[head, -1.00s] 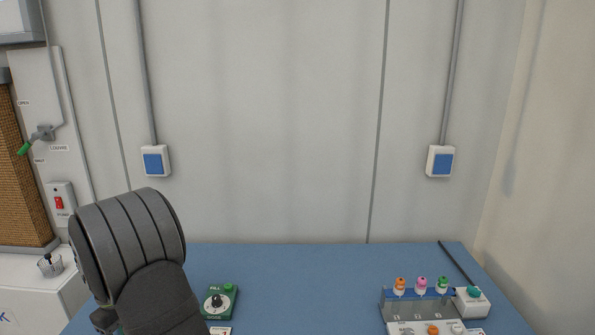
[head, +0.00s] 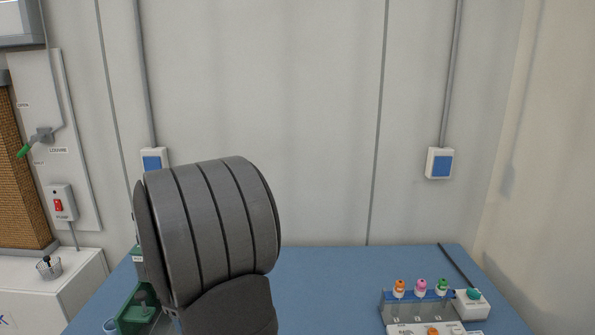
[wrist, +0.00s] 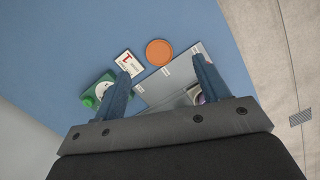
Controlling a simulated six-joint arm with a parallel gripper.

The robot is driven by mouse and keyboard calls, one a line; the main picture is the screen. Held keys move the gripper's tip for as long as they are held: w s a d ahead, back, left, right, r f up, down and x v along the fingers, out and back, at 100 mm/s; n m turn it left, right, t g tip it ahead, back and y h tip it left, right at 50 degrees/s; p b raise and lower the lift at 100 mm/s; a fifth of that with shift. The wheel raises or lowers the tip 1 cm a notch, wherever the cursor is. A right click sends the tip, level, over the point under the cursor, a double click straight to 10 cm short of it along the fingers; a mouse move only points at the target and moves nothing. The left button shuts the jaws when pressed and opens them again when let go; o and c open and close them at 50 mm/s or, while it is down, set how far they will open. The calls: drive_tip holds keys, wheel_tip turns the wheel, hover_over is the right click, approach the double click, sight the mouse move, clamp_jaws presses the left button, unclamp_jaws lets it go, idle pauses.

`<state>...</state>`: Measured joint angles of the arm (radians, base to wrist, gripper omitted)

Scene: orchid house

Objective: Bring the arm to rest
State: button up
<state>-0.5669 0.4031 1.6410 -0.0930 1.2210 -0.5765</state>
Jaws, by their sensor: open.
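My arm (head: 215,225) stands upright at the left front of the blue bench in the head view, and its dark ribbed link hides part of the bench and the left wall box. My gripper (wrist: 163,82) shows in the wrist view with its two blue fingers spread wide apart. Nothing is between the fingertips, and the gripper looks down on the bench from above.
The blue bench (head: 320,290) is bare in the middle. A rack (head: 417,305) with several coloured-cap vials and a small white box (head: 472,303) stand at the right. The wrist view shows a green dial box (wrist: 97,92), a white card (wrist: 129,63), an orange disc (wrist: 159,52) and a grey tray (wrist: 165,85).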

drive_tip(key=s+d+f, duration=0.2)
drive_tip(key=s+d, duration=0.4)
drive_tip(key=d, duration=0.4)
drive_tip(key=shift+a+f, duration=1.3)
drive_tip(key=shift+a, duration=0.65)
drive_tip(key=shift+a+f, duration=1.25)
drive_tip(key=shift+a, duration=0.7)
drive_tip(key=shift+a+f, duration=1.3)
drive_tip(key=shift+a, duration=0.65)
drive_tip(key=o, duration=0.6)
drive_tip(key=shift+c, duration=0.2)
drive_tip(key=shift+o, duration=0.7)
drive_tip(key=shift+w+r, duration=0.1)
drive_tip(key=w+a+r+n+t, duration=0.2)
drive_tip(key=w+r, duration=0.6)
drive_tip(key=r, duration=0.2)
drive_tip(key=w+a+r+n+t, duration=0.2)
drive_tip(key=w+a+r, duration=0.1)
drive_tip(key=w+r, duration=0.6)
drive_tip(key=d+x, duration=0.1)
drive_tip(key=x, duration=0.7)
drive_tip(key=shift+t, duration=0.3)
